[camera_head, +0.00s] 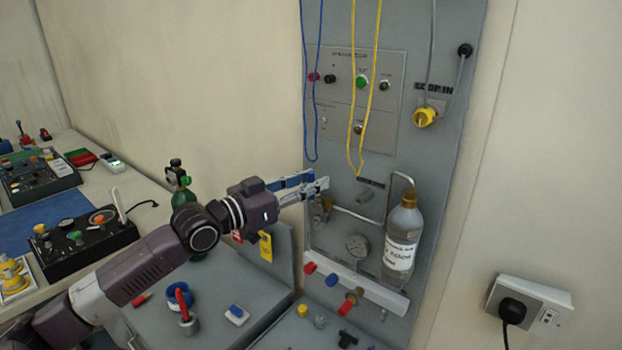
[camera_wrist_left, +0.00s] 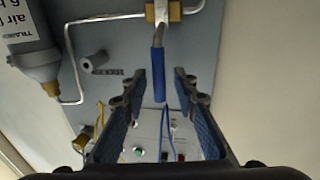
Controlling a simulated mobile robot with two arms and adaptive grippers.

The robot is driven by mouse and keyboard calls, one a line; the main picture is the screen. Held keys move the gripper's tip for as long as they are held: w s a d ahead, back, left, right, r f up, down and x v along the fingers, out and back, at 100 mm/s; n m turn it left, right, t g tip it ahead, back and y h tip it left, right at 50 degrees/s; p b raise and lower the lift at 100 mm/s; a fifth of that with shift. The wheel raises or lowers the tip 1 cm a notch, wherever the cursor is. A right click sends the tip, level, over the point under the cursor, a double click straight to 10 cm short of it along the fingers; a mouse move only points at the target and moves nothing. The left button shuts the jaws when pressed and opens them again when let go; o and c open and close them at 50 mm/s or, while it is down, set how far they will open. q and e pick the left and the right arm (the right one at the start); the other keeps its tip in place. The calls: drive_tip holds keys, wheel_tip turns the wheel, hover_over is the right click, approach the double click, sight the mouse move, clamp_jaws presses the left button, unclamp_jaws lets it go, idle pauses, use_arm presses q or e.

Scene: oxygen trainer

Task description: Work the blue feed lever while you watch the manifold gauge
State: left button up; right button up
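The blue feed lever (camera_wrist_left: 158,76) shows in the left wrist view as a blue sleeve on a metal stem below a brass valve (camera_wrist_left: 175,11). My left gripper (camera_wrist_left: 160,88) is open, with one finger on each side of the lever and a gap to both. In the head view my left gripper (camera_head: 319,187) is close to the grey panel, beside the brass valve (camera_head: 321,209); I cannot make out the lever there. The round manifold gauge (camera_head: 358,247) is below and to the right of the gripper; its needle is too small to read. My right gripper is not in view.
A labelled bottle (camera_head: 402,240) and bent metal pipe are right of the gripper. Yellow (camera_head: 353,110) and blue (camera_head: 316,100) cords hang above it. A white rail (camera_head: 330,278) with coloured knobs runs below. Small parts lie on the grey bench (camera_head: 205,340).

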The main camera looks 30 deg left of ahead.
use_arm(q)
drive_tip(key=shift+w, duration=0.1)
drive_tip(key=shift+c, duration=0.7)
clamp_jaws()
